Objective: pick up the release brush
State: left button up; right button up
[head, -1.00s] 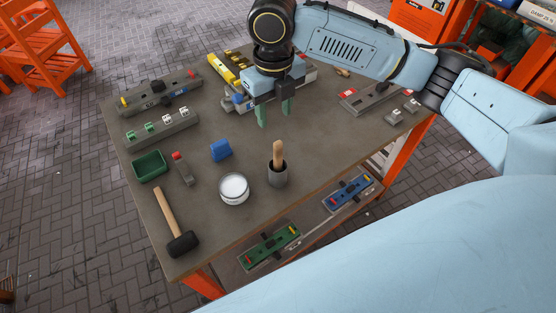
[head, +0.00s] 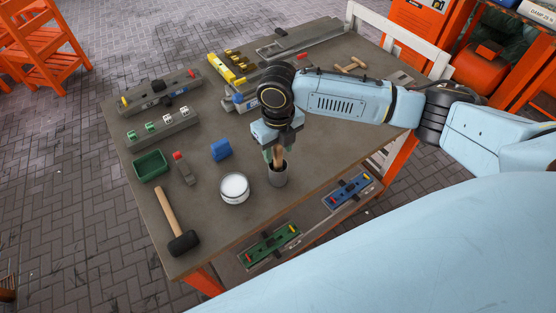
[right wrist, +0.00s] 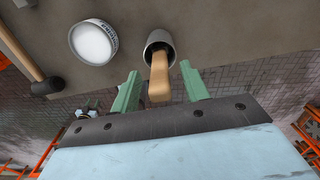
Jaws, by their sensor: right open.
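The release brush (head: 278,155) stands upright in a grey cup (head: 278,176) near the table's front edge, with only its wooden handle showing and its lower end hidden in the cup. My right gripper (head: 275,154) is directly at the handle, above the cup. In the right wrist view the handle (right wrist: 159,78) lies between the two green fingers of the open gripper (right wrist: 160,88), with a gap on each side. The cup (right wrist: 158,45) shows beyond the fingertips. My left gripper is not in view.
An open white tin (head: 234,189) stands left of the cup. A black mallet (head: 180,240), a blue block (head: 221,150) and a green tray (head: 150,166) lie farther left. A lower shelf holds a green mould (head: 269,247) and a blue mould (head: 348,191).

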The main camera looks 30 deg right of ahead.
grip_shut()
dwell(0.3)
notch_tip(320, 180, up, 10)
jog(key=shift+r, duration=0.1)
jog(key=c, duration=0.7)
grip_release()
grip_shut()
